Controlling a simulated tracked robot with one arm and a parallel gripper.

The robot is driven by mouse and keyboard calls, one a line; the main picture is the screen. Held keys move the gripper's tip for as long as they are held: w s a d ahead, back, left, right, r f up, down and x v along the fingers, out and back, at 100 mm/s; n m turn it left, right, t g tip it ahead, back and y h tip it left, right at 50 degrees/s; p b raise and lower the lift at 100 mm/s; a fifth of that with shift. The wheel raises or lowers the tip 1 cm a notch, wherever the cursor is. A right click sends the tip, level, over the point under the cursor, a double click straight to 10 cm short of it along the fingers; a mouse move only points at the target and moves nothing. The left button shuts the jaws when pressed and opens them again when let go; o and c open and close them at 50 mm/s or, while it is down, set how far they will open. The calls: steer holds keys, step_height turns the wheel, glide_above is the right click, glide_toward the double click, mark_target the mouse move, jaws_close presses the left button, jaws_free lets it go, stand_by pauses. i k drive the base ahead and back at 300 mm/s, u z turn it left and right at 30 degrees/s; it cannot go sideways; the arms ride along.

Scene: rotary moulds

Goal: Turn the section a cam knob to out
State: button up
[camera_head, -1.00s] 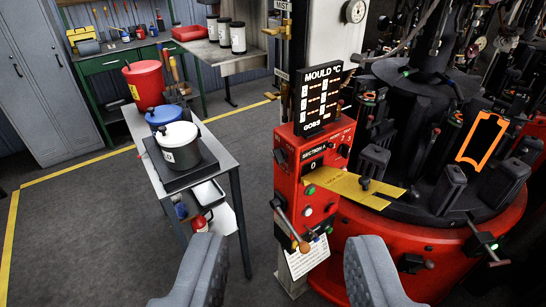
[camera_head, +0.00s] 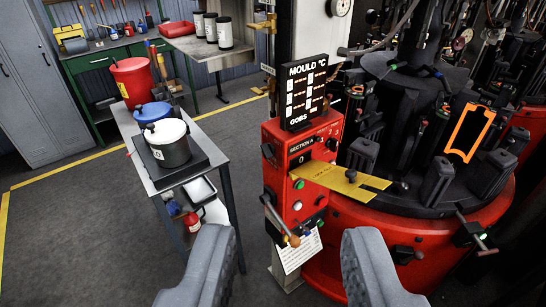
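The red control box (camera_head: 285,165) stands right of centre, with a panel marked SECTION A (camera_head: 307,149) and a white 0 below it. Small dark controls show near that label, but I cannot tell which is the cam knob or where it points. Buttons and a lever with an orange-brown ball (camera_head: 293,241) are lower on the box. My gripper (camera_head: 288,232) is open and empty. Its two grey padded fingers are wide apart at the bottom of the view, with the lower part of the box appearing between them.
A yellow plate (camera_head: 335,178) sticks out beside the box over the red round machine base (camera_head: 350,235). A dark mould carousel with an orange frame (camera_head: 468,132) is at right. A narrow bench (camera_head: 215,158) with pots stands at left. Grey floor is clear at lower left.

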mark_target(268, 150)
steer(key=z, duration=1.85)
steer(key=k, duration=1.15)
steer(key=u, duration=1.85)
steer(key=i, duration=1)
